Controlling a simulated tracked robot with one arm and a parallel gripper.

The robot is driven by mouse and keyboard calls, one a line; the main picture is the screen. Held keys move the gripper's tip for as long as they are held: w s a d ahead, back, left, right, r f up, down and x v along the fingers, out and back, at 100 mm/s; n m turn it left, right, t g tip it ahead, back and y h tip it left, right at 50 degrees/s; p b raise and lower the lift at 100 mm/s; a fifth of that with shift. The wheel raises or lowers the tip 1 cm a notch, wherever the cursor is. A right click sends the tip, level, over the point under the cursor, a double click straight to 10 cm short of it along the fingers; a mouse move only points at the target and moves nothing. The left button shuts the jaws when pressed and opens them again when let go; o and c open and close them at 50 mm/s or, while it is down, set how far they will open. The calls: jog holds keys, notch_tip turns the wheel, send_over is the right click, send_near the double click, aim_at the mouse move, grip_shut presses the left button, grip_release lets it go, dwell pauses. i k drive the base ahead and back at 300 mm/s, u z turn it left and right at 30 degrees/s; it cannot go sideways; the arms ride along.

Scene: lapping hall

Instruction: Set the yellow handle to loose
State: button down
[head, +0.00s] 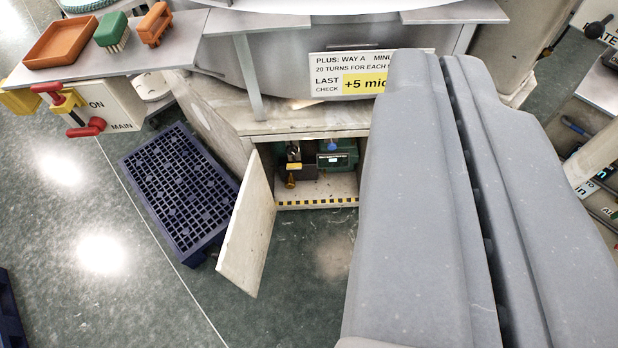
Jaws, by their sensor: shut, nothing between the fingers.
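A small yellow handle (291,180) hangs on a dark fitting inside the open low cabinet (318,203) under the bench. It points roughly downward; its exact setting is too small to read. A dark green unit (337,156) sits to its right in the cabinet. My gripper (442,58) fills the right side of the view, its two grey fingers shut together with a thin seam between them. It is empty and appears right of the handle, apart from it. It hides part of the scene behind.
The cabinet door (247,225) stands open at its left. A blue slatted pallet (182,190) lies on the floor left of the door. The floor before the cabinet is clear.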

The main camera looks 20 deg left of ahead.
aim_at(295, 164)
jog(key=u, duration=0.15)
jog(key=i, duration=0.9)
jog(key=z, duration=0.05)
